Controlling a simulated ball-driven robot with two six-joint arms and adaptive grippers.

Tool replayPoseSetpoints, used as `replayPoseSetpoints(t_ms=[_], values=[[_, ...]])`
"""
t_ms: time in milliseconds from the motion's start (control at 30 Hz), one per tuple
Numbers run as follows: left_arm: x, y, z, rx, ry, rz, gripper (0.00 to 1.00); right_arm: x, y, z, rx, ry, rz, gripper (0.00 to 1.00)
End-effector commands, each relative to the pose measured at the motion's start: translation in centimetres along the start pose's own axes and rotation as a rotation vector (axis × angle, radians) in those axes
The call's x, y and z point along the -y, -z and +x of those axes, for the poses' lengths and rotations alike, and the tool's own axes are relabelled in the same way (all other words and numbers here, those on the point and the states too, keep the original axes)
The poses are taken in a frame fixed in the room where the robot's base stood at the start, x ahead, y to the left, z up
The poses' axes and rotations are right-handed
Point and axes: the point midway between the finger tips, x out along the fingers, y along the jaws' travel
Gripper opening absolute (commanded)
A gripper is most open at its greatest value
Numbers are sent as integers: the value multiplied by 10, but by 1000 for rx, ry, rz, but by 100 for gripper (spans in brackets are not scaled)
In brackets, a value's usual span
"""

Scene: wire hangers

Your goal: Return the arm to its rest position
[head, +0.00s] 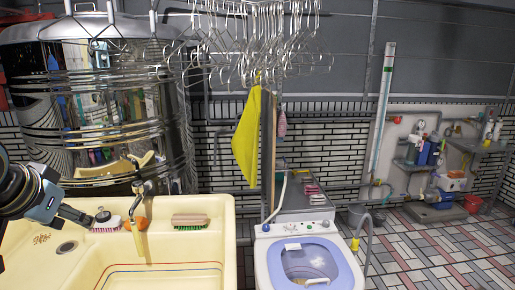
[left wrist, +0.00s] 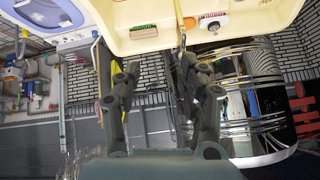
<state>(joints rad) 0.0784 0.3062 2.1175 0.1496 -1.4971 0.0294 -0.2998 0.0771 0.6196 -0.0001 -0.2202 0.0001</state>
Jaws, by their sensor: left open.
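My left arm comes in from the left edge of the head view. Its gripper (head: 84,218) is over the left rim of the cream sink (head: 205,262), close in the picture to a brush (head: 106,222). In the left wrist view, the two dark fingers of this gripper (left wrist: 157,80) stand apart with nothing seen held between them. The wire hangers (head: 245,45) hang in a dense cluster at the top of the head view, well away from the gripper. My right gripper is not in view.
A tap (head: 139,190) rises at the sink's back edge, with another brush (head: 190,221) to its right. A shiny metal tank (head: 100,110) stands behind. A yellow cloth (head: 247,140) hangs above a washing machine (head: 308,262). The tiled floor at right has open room.

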Motion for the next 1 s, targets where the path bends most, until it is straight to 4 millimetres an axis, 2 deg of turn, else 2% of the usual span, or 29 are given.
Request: replayPoseSetpoints(t_ms=[33,100,200,400,600,700,867,1000], values=[[-17,-41,-3,53,-18,5,42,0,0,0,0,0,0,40],[-33,-83,-11,108,-32,9,42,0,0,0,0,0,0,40],[-49,-131,-26,176,-47,9,42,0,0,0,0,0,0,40],[-69,-203,-60,285,-63,1,42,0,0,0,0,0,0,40],[-81,-255,-93,376,-70,-12,42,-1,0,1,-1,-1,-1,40],[-84,-274,-51,382,-68,-12,42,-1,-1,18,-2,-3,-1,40],[-90,-308,3,401,-68,-15,42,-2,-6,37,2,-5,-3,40],[-97,-351,57,420,-68,-19,42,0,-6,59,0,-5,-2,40]])
